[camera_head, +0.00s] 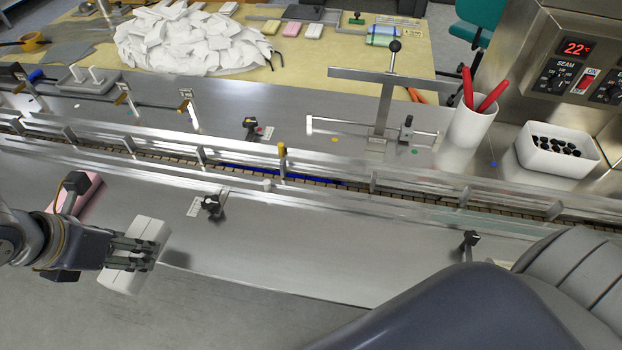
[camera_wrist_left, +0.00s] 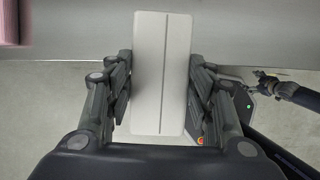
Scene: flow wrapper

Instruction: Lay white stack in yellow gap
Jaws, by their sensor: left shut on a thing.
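My left gripper (camera_head: 135,252) is shut on the white stack (camera_head: 150,236), a pale block with a seam along its length. It holds the stack in front of the conveyor, at the left. In the left wrist view the stack (camera_wrist_left: 162,60) sits upright in the picture between the two fingers (camera_wrist_left: 161,100). A yellow-topped marker (camera_head: 282,150) stands on the conveyor's rail near the middle. The gap by it is partly hidden by the rails. A dark jointed part (camera_wrist_left: 285,90) at the right of the wrist view may be my right arm; its fingers are unclear.
The conveyor (camera_head: 420,187) runs across with raised rails and a blue strip (camera_head: 290,177). A pink block (camera_head: 88,195) lies behind my left wrist. Black knobs (camera_head: 211,204) stand on the front plate. A white pile (camera_head: 190,40) and a cup of red-handled tools (camera_head: 470,122) stand beyond.

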